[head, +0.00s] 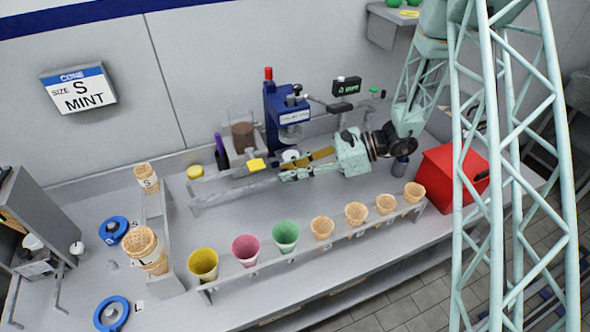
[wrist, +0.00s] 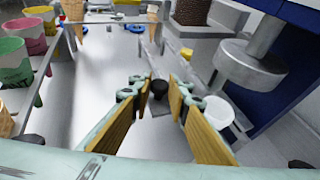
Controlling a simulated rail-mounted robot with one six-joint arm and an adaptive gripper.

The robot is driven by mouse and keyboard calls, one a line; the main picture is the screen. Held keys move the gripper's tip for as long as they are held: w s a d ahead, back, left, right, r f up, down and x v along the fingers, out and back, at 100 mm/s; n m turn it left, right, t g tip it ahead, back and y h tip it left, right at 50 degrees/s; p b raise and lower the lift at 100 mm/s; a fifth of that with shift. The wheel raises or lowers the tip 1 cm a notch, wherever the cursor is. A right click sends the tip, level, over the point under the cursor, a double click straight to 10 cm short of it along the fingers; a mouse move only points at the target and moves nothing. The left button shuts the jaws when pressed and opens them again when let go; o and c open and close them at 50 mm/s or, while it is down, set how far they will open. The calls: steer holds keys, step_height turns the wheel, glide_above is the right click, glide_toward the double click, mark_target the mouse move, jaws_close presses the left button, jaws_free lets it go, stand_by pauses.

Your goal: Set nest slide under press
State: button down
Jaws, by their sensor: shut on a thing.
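The blue press (head: 277,115) stands at the back of the bench. In the wrist view its round grey press head (wrist: 250,68) hangs at the right. A white round nest (wrist: 222,110) sits low beneath or near that head; it also shows in the head view (head: 290,156). I cannot tell how exactly the two line up. In the head view my gripper (head: 286,167) reaches left in front of the press.
A front rack (head: 300,265) holds several coloured cups and cones close to my arm. A red box (head: 453,178) stands at the right. A brown-filled hopper (head: 242,138) and a yellow block (head: 256,164) are left of the press.

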steer(key=shift+w+d, duration=0.1)
steer(key=shift+w, duration=0.05)
steer(key=c, duration=2.5)
jaws_free()
steer(key=shift+d, duration=0.15)
steer(key=shift+d, duration=0.1)
steer(key=v, duration=1.1)
steer(key=shift+d+r, duration=0.15)
steer(key=shift+d, duration=0.25)
steer(key=s+r+n+g+h, duration=0.2)
steer(key=s+r+n+h, duration=0.4)
steer(key=s+r, duration=0.9)
steer(key=s+d+r+n+t+h+b, duration=0.1)
steer(key=s+d+r+n+t+h, duration=0.2)
steer(key=s, duration=0.9)
steer(key=s+d+r+n+t+h+b, duration=0.1)
steer(key=s+d+r+n+t+h, duration=0.2)
steer(key=s+d+r+n, duration=0.5)
steer(key=shift+s+d+r+n+h, duration=0.3)
steer(key=shift+s+d+r+h, duration=0.6)
steer(key=shift+s, duration=1.7)
